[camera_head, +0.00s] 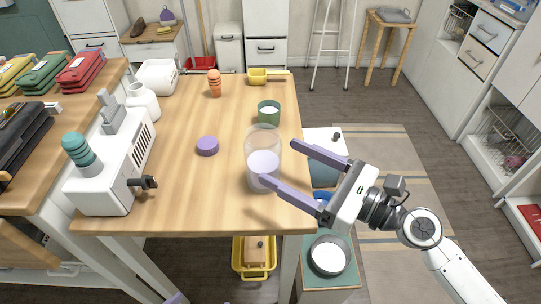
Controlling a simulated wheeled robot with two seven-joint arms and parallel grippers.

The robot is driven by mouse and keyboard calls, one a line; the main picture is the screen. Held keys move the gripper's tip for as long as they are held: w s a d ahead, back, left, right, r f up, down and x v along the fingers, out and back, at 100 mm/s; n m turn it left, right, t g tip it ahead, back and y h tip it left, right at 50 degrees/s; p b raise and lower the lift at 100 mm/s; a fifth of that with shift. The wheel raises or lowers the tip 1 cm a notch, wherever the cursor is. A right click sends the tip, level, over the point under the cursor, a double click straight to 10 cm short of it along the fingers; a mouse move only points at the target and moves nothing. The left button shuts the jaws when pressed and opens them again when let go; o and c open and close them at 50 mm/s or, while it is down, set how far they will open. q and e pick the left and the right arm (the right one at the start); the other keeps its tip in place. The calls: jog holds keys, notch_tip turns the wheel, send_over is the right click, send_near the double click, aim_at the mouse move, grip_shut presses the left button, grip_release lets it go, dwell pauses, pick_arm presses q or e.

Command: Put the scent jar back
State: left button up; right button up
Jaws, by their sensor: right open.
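A clear jar (263,143) with pale lavender contents stands upright on the wooden table, near its right edge. It looks like the scent jar. My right gripper (280,162) is open and comes in from the right. Its two lavender fingers point at the jar, one near its lower front and one to its right. I cannot tell whether they touch it. A round purple lid-like piece (207,146) lies on the table to the left. Small lavender tips at the bottom edge may be my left gripper (200,302).
A green cup (269,112), an orange ribbed object (214,83) and a yellow scoop (266,76) stand behind the jar. A white machine (112,170) is at the left. The table's front middle is clear. A teal stand with a bowl (329,257) is below right.

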jog(key=b+v, duration=0.1)
jog(key=v, duration=0.4)
jog(key=shift+f, duration=0.1)
jog(key=shift+s+d, duration=0.35)
jog(key=shift+d, duration=0.05)
